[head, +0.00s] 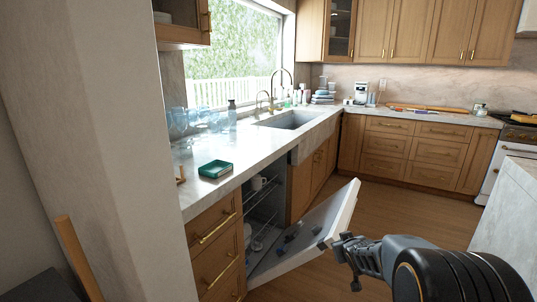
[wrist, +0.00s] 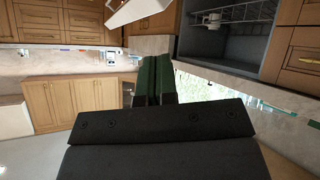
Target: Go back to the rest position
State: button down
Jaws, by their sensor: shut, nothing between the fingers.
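My gripper (head: 345,258) is in the lower right of the head view, out in front of the open dishwasher. It overlaps the outer end of the dishwasher door (head: 335,217) in the picture; I cannot tell whether they touch. In the wrist view my gripper (wrist: 153,62) shows as two dark green fingers side by side, shut and empty. The dishwasher door (wrist: 135,9) also shows there, just beyond the fingertips. The door hangs partly lowered and slanted.
A white island (head: 507,205) is at the right. Open wooden floor (head: 400,208) lies between the island and the cabinets.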

jog(key=s+a+r+m+g+p, duration=0.1)
jog(key=s+a+r+g+p, duration=0.1)
jog(key=s+r+p, duration=0.4)
jog(key=s+a+r+m+g+p, duration=0.1)
jog(key=s+a+r+g+p, duration=0.1)
jog(key=s+r, duration=0.7)
jog(key=s+a+r+g+p, duration=0.1)
jog(key=s+a+r+p, duration=0.1)
jog(key=s, duration=0.4)
jog(key=s+a+r+g+y+p, duration=0.1)
jog(key=s+a+r+g+p, duration=0.1)
jog(key=s+r+p, duration=0.2)
jog(key=s+r, duration=0.1)
jog(key=s, duration=0.1)
jog(key=shift+s+g+p, duration=0.3)
jog(key=shift+s, duration=0.05)
jog(key=shift+d+r, duration=0.1)
